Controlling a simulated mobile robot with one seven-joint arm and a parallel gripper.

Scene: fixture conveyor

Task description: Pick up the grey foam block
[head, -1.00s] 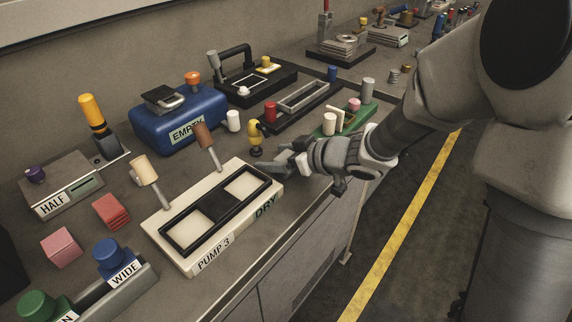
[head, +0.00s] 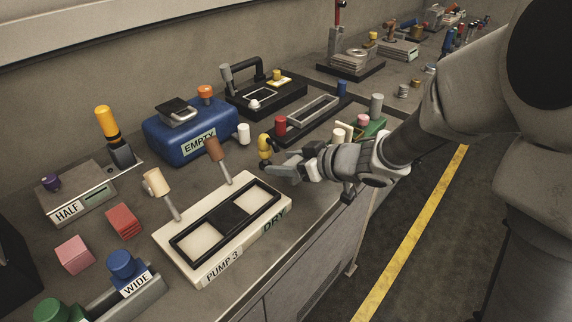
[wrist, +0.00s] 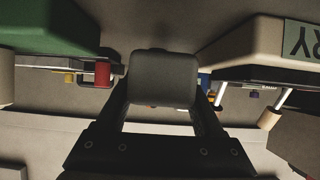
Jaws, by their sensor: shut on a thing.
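The grey foam block (wrist: 163,78) is a dark grey, round-edged block in the middle of the wrist view. My gripper (wrist: 163,92) is shut on it, with one finger along each side. In the head view my gripper (head: 280,171) is over the bench, just behind the DRY end of the cream PUMP 3 base (head: 192,268) and in front of the small yellow piece. The block is hard to tell from the grey fingers in that view.
The cream base (wrist: 255,50) is close on the right in the wrist view, and a green holder (wrist: 45,30) is close on the left. A yellow piece (head: 265,147), a red cylinder (head: 280,125) and a blue EMPTY box (head: 165,135) stand behind my gripper.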

